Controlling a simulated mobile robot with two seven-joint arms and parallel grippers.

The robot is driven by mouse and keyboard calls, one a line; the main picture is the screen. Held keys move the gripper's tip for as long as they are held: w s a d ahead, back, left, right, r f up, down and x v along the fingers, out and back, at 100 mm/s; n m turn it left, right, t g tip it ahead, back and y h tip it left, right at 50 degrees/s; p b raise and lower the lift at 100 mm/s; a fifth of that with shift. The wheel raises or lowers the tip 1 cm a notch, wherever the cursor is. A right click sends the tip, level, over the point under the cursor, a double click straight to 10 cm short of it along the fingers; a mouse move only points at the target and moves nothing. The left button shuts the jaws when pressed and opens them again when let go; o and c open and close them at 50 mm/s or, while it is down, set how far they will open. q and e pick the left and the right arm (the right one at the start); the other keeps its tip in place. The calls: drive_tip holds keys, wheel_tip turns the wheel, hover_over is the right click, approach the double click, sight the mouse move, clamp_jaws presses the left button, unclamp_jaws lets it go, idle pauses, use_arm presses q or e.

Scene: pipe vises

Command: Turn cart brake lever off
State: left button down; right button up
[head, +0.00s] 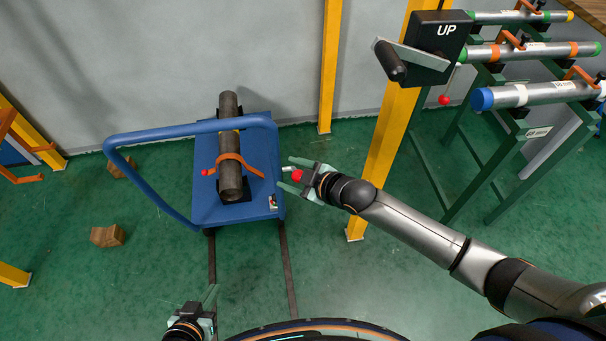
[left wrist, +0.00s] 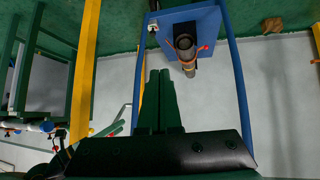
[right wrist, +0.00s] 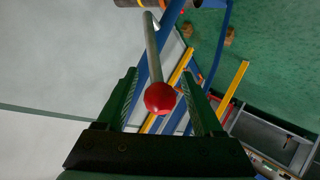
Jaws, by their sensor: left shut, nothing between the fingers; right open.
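The blue cart (head: 258,135) stands on the green floor with a dark pipe (head: 229,150) strapped on it. A red ball knob (head: 297,175) shows beside the cart's right edge, between the fingers of my right gripper (head: 290,174). In the right wrist view the knob (right wrist: 160,98) ends a silver lever rod (right wrist: 152,50), between the open fingers of my right gripper (right wrist: 160,62); contact cannot be told. My left gripper (head: 211,295) is shut and empty at the bottom, apart from the cart. In the left wrist view the cart (left wrist: 211,20) is beyond its closed fingers (left wrist: 160,75).
A yellow post (head: 388,140) stands right of the cart, bearing a black box marked UP (head: 440,35) with a crank. A green rack (head: 440,175) holds pipes at the right. Wooden blocks (head: 107,236) lie on the left floor.

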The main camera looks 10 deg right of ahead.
drive_tip(key=p+v, duration=0.1)
drive_tip(key=v, duration=1.1)
drive_tip(key=shift+p, duration=0.4)
